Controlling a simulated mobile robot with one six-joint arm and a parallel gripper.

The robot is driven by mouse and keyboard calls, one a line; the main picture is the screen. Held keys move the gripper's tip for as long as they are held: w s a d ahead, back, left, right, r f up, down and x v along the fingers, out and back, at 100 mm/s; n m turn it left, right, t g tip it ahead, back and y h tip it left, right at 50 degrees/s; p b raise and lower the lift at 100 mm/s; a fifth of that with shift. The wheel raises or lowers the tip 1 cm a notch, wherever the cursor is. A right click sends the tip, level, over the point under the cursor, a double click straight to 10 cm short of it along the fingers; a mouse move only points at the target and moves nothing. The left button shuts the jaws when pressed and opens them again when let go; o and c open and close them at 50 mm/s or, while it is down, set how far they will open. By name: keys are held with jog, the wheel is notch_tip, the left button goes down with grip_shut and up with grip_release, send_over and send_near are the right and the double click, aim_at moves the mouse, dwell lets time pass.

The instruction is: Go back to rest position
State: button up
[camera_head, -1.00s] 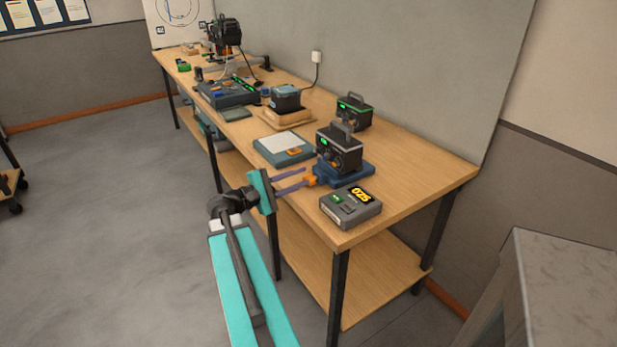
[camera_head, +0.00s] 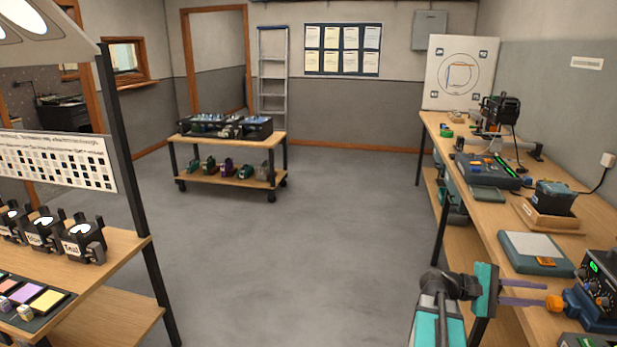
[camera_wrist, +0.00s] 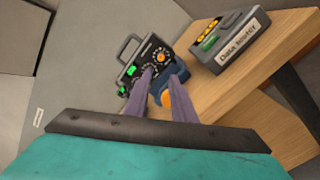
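My gripper (camera_head: 548,294) is at the near right of the head view, reaching over the long bench's edge from the aisle side. Its two purple fingers are spread with a gap between them. An orange knob (camera_head: 555,303) on a blue base (camera_head: 590,312) is right at the fingertips. In the wrist view the orange knob (camera_wrist: 166,97) shows between the fingers. I cannot tell whether they touch it. A black box with dials and a handle (camera_wrist: 147,62) stands on the blue base; it is cut off in the head view (camera_head: 600,280).
The long wooden bench (camera_head: 500,215) on the right also holds a scale-like pad (camera_head: 535,252) and a battery on a wooden tray (camera_head: 548,218). The grey data tester (camera_wrist: 235,42) is close by. A shelf (camera_head: 120,245) stands at left, a cart (camera_head: 230,140) behind. The middle floor is clear.

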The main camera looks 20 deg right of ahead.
jog(key=w+a+f+n+t+h, duration=0.1)
jog(key=w+a+f+n+t, duration=0.15)
jog(key=w+a+f, duration=0.35)
jog(key=w+a+f+n+t+y, duration=0.2)
jog(key=w+a+f, duration=0.1)
jog(key=a+f, duration=0.75)
jog(key=w+a+f+n+t+y, duration=0.2)
jog(key=a+f, duration=0.5)
jog(key=f, duration=0.6)
jog(key=s+a+f+m+y, duration=0.2)
jog(key=s+a+f+y, duration=0.2)
jog(key=a+f, duration=0.4)
jog(key=s+a+f+m+g+y, duration=0.1)
jog(key=s+a+f+y, duration=0.3)
jog(key=a, duration=1)
jog(key=s+a+f+m+g+y, duration=0.1)
jog(key=s+a+f+m+y, duration=0.2)
jog(key=s+a+f, duration=0.4)
jog(key=a+f+y, duration=0.1)
jog(key=a+f, duration=0.3)
jog(key=shift+f, duration=0.35)
jog(key=shift+d, duration=0.1)
